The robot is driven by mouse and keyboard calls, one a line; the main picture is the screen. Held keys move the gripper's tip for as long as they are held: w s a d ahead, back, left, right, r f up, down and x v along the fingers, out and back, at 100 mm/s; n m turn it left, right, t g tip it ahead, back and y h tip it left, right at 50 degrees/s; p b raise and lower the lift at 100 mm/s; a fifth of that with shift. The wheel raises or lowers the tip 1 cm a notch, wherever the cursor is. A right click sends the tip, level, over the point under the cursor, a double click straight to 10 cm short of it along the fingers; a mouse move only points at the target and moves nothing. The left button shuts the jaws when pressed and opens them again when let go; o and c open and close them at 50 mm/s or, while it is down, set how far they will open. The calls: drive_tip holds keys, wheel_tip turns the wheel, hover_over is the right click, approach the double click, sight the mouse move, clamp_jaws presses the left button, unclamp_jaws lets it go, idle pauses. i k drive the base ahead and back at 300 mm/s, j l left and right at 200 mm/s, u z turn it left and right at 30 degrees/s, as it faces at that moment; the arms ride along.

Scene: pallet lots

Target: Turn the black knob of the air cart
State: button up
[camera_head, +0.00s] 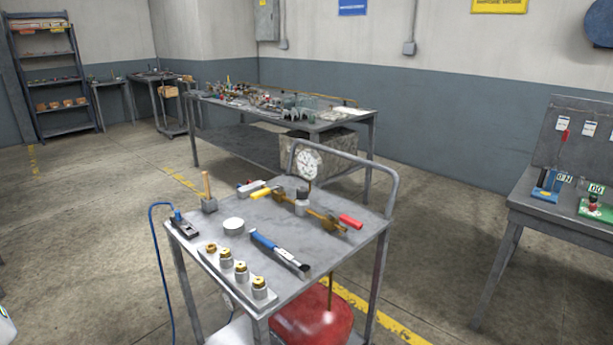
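The air cart (262,222) stands in the middle of the view, a grey metal cart with a tubular handle (392,180) at its far side. A small dark knob (302,192) sits on top of a pale cylinder on the cart top, just below a round white gauge (306,163). A brass pipe runs beside it, with a yellow lever (261,193) on its left and a red lever (350,221) on its right. A red tank (312,318) is under the cart top. My gripper is not in view.
The cart top also holds a blue-handled tool (278,250), a white round tin (233,226), a block of brass fittings (240,270) and a blue hose (160,265). A cluttered workbench (340,123) stands behind, another table (560,215) at right. Floor between is clear.

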sight(301, 193)
drive_tip(key=i+j+z, duration=0.2)
drive_tip(key=i, duration=0.4)
drive_tip(key=i+j+z, duration=0.2)
drive_tip(key=i, duration=0.4)
drive_tip(key=l, duration=0.1)
